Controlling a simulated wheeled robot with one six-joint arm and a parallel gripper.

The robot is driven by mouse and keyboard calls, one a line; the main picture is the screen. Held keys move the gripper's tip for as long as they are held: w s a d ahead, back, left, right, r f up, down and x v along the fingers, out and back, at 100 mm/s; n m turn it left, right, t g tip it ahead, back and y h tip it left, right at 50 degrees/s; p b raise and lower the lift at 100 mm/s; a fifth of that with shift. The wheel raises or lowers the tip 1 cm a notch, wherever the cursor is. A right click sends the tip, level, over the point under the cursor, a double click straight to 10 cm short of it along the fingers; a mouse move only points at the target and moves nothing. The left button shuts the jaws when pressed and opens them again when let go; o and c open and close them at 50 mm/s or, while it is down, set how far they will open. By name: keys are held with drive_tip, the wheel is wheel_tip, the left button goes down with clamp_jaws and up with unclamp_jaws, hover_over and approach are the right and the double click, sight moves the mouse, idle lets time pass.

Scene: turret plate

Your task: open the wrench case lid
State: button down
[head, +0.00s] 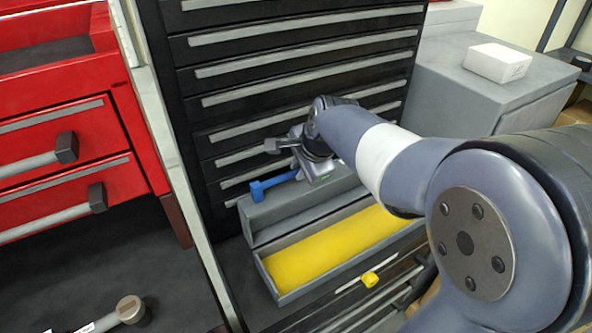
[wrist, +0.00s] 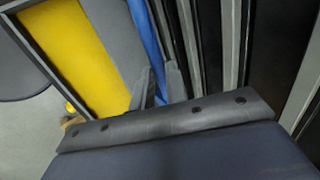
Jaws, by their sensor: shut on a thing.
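The wrench case (head: 278,286) is a long grey box with a bright yellow lining (head: 320,248), in front of the black drawer cabinet. Its grey lid (head: 310,205) stands raised along the back edge, so the inside is exposed. A blue handle (head: 262,190) shows at the lid's upper edge, partly hidden by my gripper. My gripper (head: 302,172) is at the lid's top, and its fingers (wrist: 160,88) are shut on the blue handle (wrist: 147,40) in the wrist view. The yellow lining (wrist: 85,55) is left of the fingers there.
Black drawers (head: 290,70) with grey pulls rise close behind the lid. A red cabinet (head: 60,120) with projecting handles is at left. A grey cabinet (head: 470,85) bearing a white box (head: 498,63) is at right. A small yellow piece (head: 370,279) is at the case's front.

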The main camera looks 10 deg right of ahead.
drive_tip(key=shift+s+d, duration=0.35)
drive_tip(key=shift+s, duration=0.65)
drive_tip(key=shift+f, duration=0.1)
drive_tip(key=c, duration=1.4)
unclamp_jaws()
drive_tip(key=shift+s+d+r, duration=0.15)
drive_tip(key=shift+d+r, duration=0.05)
drive_tip(key=shift+r, duration=0.45)
drive_tip(key=v, duration=0.9)
drive_tip(key=shift+s+r, duration=0.2)
drive_tip(key=shift+r, duration=0.05)
